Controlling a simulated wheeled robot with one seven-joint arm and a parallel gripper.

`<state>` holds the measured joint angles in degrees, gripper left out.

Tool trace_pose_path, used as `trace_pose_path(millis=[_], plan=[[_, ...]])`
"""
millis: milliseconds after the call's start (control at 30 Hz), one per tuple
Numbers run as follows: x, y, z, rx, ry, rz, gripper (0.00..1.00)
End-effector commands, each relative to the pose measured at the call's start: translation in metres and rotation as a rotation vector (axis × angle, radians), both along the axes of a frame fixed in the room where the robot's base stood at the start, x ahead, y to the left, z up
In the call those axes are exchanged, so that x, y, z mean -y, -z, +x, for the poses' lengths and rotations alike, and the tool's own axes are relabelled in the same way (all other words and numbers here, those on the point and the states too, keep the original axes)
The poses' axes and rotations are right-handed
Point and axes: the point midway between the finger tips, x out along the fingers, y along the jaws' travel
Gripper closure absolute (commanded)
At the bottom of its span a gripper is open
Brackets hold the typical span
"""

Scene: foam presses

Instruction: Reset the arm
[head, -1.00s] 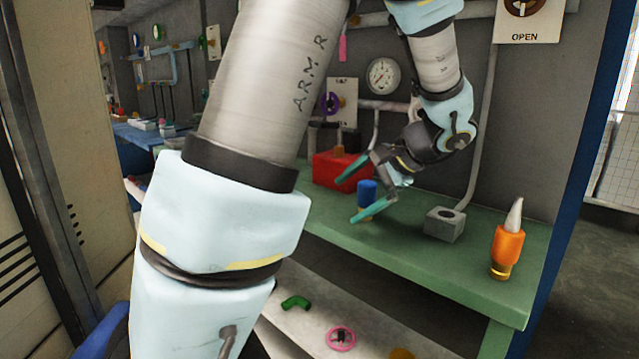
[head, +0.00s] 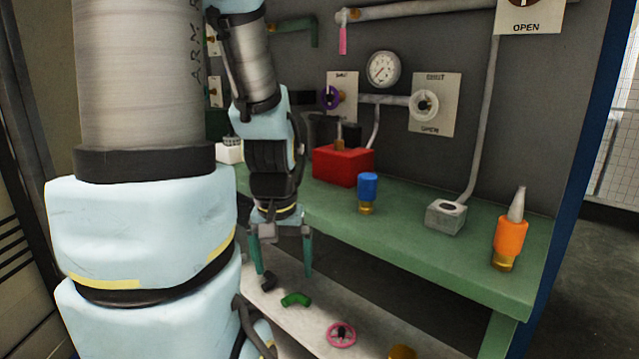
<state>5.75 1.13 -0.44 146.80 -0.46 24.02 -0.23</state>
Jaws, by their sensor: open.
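My gripper (head: 283,272) points down in front of the green bench's front edge, left of the middle of the head view. Its two green fingers are spread apart with nothing held between them. Behind and below the fingers is the lower shelf. My upper arm fills the left of the view and hides part of the bench.
On the green bench (head: 420,240) stand a red box (head: 342,166), a blue-topped cylinder (head: 367,193), a grey block (head: 445,215) and an orange bottle (head: 509,240). The lower shelf (head: 315,313) holds a green elbow (head: 296,299) and a pink wheel (head: 341,334).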

Motion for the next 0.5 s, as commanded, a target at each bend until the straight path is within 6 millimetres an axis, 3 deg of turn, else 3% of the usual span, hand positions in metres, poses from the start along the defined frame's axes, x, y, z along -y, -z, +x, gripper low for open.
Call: trace_pose_path(millis=[33,500], plan=[[0.0,0.015,0.0,0.0,0.001,0.0,0.0],[0.0,0.067,0.0,-0.001,0.003,0.001,0.0]])
